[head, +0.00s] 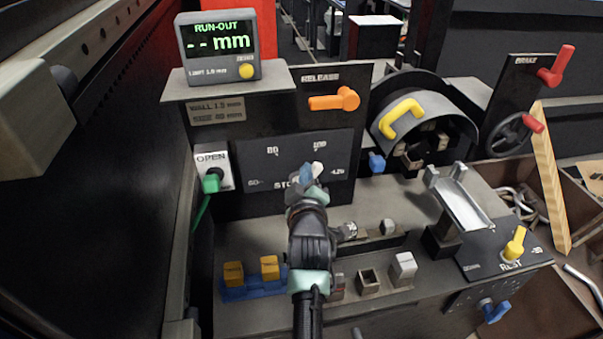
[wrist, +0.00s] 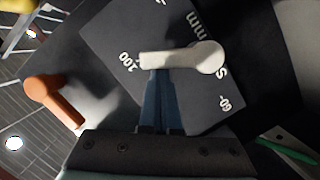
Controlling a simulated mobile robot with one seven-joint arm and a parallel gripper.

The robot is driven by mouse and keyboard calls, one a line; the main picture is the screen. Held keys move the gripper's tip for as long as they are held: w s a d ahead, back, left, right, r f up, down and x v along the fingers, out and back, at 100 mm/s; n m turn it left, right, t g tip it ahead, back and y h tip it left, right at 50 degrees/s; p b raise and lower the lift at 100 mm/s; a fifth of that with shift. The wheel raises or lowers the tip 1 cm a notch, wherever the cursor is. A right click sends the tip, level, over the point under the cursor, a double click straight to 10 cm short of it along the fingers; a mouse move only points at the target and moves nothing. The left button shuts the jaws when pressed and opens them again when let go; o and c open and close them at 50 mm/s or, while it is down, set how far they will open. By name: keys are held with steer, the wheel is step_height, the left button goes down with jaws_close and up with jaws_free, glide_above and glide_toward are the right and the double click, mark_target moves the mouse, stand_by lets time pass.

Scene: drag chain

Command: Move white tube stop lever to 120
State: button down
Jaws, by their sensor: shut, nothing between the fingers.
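The white tube stop lever (head: 318,168) is on the dark dial panel (head: 335,152); only its pale tip shows in the head view. In the wrist view the white lever (wrist: 180,57) has its round hub at right and its arm pointing left toward the "100" mark. My gripper (head: 306,171) is shut and empty, just left of the lever's tip. In the wrist view its blue fingertips (wrist: 158,72) are at the lever's lower side near its free end, touching or nearly so. The "120" mark is right of the lever in the head view. My gripper hides the lever's hub there.
An orange release lever (head: 335,100) is above the dial, and a green-knobbed OPEN switch (head: 211,183) is at left. A display (head: 218,45) reads "-- mm". Yellow blocks (head: 269,267) and other small blocks sit on the bench below. A yellow-handled chuck guard (head: 402,118) stands at right.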

mark_target(318, 175)
steer(key=d+m, duration=0.1)
steer(key=f+m+b, duration=0.1)
steer(key=d+m+b, duration=0.1)
steer(key=shift+w+d+f+m+g+y, duration=0.2)
steer(key=shift+d+f+m+g+y, duration=0.1)
steer(key=shift+d+y, duration=0.1)
steer(key=shift+w+d+f+m+g+y+b, duration=0.1)
steer(key=shift+d+f+m+y+b, duration=0.25)
steer(key=shift+m+b, duration=0.45)
steer(key=shift+w+d+f+m+g+y+b, duration=0.1)
steer(key=shift+d+f+m+y+b, duration=0.2)
steer(key=shift+m+b, duration=0.5)
steer(key=shift+d+f+m+g+y+b, duration=0.1)
steer(key=shift+d+f+m+y+b, duration=0.2)
steer(key=shift+m+b, duration=0.45)
steer(key=s+d+r+p, duration=0.1)
steer(key=s+r+p, duration=0.3)
steer(key=s, duration=0.5)
step_height(318, 175, up, 3)
steer(key=shift+s+d+f, duration=0.2)
steer(key=shift+s+d, duration=0.1)
